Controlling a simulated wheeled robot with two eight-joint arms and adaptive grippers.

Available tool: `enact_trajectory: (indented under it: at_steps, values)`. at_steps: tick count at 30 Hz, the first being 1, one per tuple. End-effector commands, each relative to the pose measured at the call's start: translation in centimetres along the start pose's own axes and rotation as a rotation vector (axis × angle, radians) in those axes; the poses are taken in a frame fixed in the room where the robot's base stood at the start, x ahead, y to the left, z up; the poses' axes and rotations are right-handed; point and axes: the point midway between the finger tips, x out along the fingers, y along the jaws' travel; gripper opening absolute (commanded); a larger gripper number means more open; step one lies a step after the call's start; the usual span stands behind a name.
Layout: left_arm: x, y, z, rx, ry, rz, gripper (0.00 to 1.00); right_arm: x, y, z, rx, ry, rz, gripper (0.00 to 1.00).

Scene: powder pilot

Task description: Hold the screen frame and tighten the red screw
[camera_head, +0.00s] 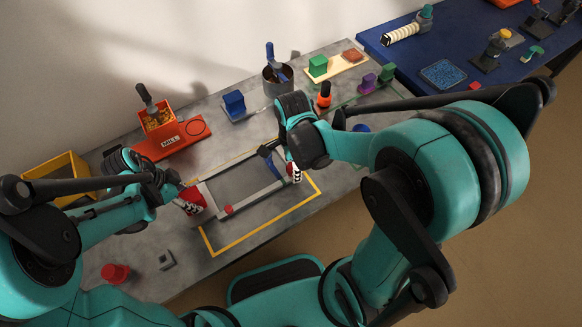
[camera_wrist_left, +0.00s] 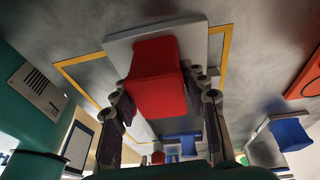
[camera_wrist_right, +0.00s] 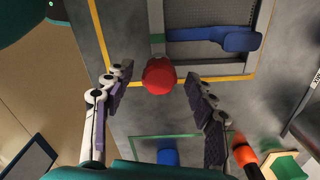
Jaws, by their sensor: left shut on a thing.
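The grey screen frame (camera_head: 213,201) lies on the workbench inside a yellow outline. My left gripper (camera_head: 192,201) is shut on the red block (camera_wrist_left: 157,88) at the frame's left end. The red screw (camera_wrist_right: 159,76) stands at the frame's other end in the right wrist view. My right gripper (camera_wrist_right: 159,88) is open around it, with a gap on both sides. In the head view the right gripper (camera_head: 293,172) largely hides the screw. A blue bar (camera_wrist_right: 215,41) lies across the frame near the screw. A small red knob (camera_head: 228,209) shows on the frame's near side.
A red mill tray (camera_head: 172,143), a blue block (camera_head: 234,103) and a grey pot (camera_head: 278,80) stand behind. A black-and-orange bottle (camera_head: 324,96) is near my right gripper. A red cup (camera_head: 115,272) stands at front left. The bench within the yellow outline's front is clear.

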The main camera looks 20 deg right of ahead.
Motion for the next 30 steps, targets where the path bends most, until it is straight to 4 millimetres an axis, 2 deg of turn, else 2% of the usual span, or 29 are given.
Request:
enact_trajectory:
  at_steps: [8, 11, 22, 27, 30]
  values:
    - [0.1, 0.1, 0.0, 0.0, 0.0, 0.004, 0.0, -0.7, 0.0, 0.0, -0.001, 0.0, 0.0, 0.56]
    - [0.1, 0.1, 0.0, 0.0, 0.0, 0.004, 0.0, -2.1, 0.1, 0.0, -0.001, 0.0, 0.0, 0.56]
    - [0.1, 0.1, 0.0, 0.0, -0.001, 0.004, 0.0, -9.3, 0.1, 0.0, -0.001, 0.0, 0.0, 0.56]
    - [0.1, 0.1, 0.0, 0.0, -0.001, 0.004, 0.0, -11.3, 0.1, 0.0, 0.0, 0.0, 0.0, 0.56]
    - [0.1, 0.1, 0.0, 0.0, -0.001, 0.004, 0.0, -11.8, 0.1, 0.0, 0.0, 0.0, -0.001, 0.56]
